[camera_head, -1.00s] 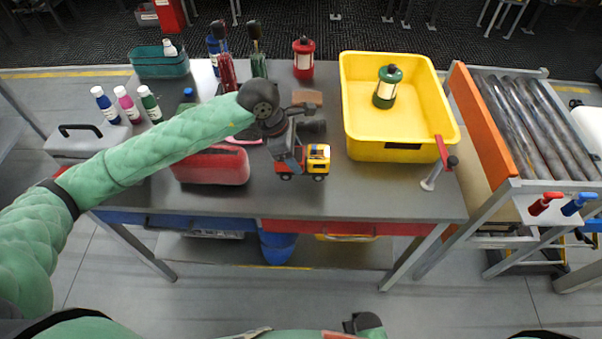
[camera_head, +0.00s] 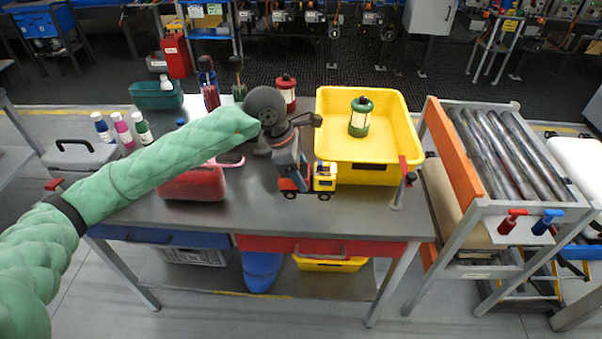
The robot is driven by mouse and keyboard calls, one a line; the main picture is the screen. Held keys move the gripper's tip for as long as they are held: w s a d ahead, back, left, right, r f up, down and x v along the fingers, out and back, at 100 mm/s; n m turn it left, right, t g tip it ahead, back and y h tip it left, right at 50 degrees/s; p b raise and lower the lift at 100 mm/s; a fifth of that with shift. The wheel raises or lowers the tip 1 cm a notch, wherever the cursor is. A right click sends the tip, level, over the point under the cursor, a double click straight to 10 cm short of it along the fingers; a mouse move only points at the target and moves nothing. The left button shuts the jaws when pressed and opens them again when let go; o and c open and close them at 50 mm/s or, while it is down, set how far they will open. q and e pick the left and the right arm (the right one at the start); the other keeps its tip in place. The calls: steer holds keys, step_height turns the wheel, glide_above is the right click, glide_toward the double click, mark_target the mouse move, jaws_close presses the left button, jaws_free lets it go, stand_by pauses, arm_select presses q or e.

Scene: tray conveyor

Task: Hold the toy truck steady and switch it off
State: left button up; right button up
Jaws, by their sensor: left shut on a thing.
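The toy truck (camera_head: 325,178), with a yellow cab and red and blue parts, stands upright on its wheels on the grey workbench (camera_head: 390,222), in front of the yellow tub. My left gripper (camera_head: 291,176) points down over the truck's rear part and is shut on it. The gripper and wrist hide much of the truck's back, and the fingertips are hard to make out. No switch can be made out on the truck. My right gripper is not in view.
A yellow tub (camera_head: 326,115) holding a green lantern (camera_head: 360,117) stands behind the truck. A red case (camera_head: 193,185) lies left of it. A red-handled lever (camera_head: 404,178) stands at right. Several bottles (camera_head: 123,131) stand at left. The bench front is clear.

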arm_select(q)
steer(key=shift+s+a+f, duration=0.15)
steer(key=shift+f, duration=0.25)
steer(key=shift+n, duration=0.6)
steer(key=w+a+f, duration=0.1)
steer(key=a+f, duration=0.1)
steer(key=a, duration=0.1)
steer(key=w+a+f, duration=0.2)
steer(key=a, duration=0.2)
steer(key=w+a+f, duration=0.2)
steer(key=a+f, duration=0.1)
steer(key=shift+a+f, duration=0.1)
steer(key=shift+a, duration=0.05)
steer(key=shift+w+m, duration=0.25)
steer(key=shift+m, duration=0.05)
steer(key=shift+w+f+m, duration=0.1)
steer(key=shift+m, duration=0.2)
steer(key=shift+f, duration=1.05)
steer(key=shift+f+b, duration=0.4)
steer(key=shift+b, duration=0.05)
